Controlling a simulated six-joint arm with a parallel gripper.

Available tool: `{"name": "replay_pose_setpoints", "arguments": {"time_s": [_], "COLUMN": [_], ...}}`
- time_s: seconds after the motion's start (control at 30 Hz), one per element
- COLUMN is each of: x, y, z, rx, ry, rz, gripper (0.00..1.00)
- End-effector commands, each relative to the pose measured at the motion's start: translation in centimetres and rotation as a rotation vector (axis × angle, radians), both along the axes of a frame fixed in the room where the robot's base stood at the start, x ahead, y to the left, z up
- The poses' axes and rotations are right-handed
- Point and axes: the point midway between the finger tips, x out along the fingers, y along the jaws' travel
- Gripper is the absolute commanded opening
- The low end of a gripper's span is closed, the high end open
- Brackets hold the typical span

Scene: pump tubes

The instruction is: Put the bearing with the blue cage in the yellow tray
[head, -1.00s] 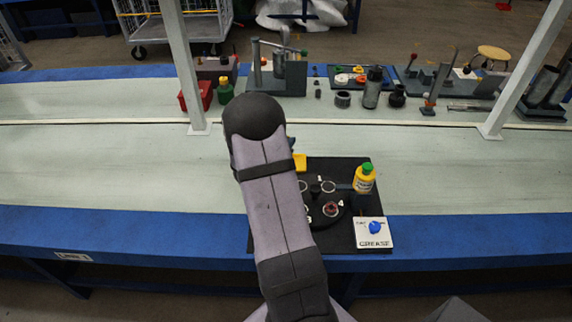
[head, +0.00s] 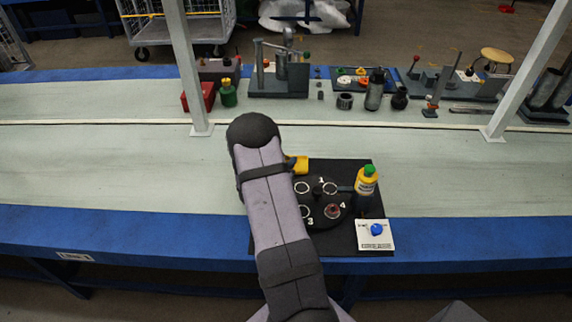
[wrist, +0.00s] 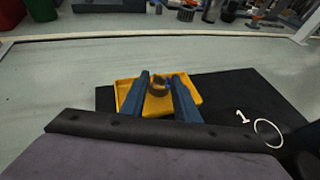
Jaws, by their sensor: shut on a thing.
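My gripper (wrist: 161,80) shows in the wrist view with its two dark blue fingers pointing away. It is shut on a small dark ring-shaped bearing (wrist: 158,88), with a bit of blue at its side. The bearing appears over the yellow tray (wrist: 192,96); I cannot tell whether it touches the tray floor. In the head view the yellow tray (head: 299,165) is mostly hidden behind my arm, and the gripper and held bearing are hidden there too.
A black turntable (head: 318,217) with numbered white rings sits on the black mat (head: 345,170). A reddish bearing (head: 333,210) lies at ring 4. A yellow bottle with a green cap (head: 366,181) and a white grease pad with a blue blob (head: 375,236) stand to the right.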

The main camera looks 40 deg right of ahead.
Motion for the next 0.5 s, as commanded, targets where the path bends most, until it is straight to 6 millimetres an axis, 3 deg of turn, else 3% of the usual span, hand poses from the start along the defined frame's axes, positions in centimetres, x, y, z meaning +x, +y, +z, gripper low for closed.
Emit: {"name": "replay_pose_setpoints", "arguments": {"time_s": [0.17, 0.5], "x": [0.0, 0.0], "y": [0.0, 0.0], "z": [-1.7, -1.9], "rx": [-0.001, -0.001], "ry": [-0.001, -0.002], "rz": [-0.001, 0.0], "gripper": [0.05, 0.05]}}
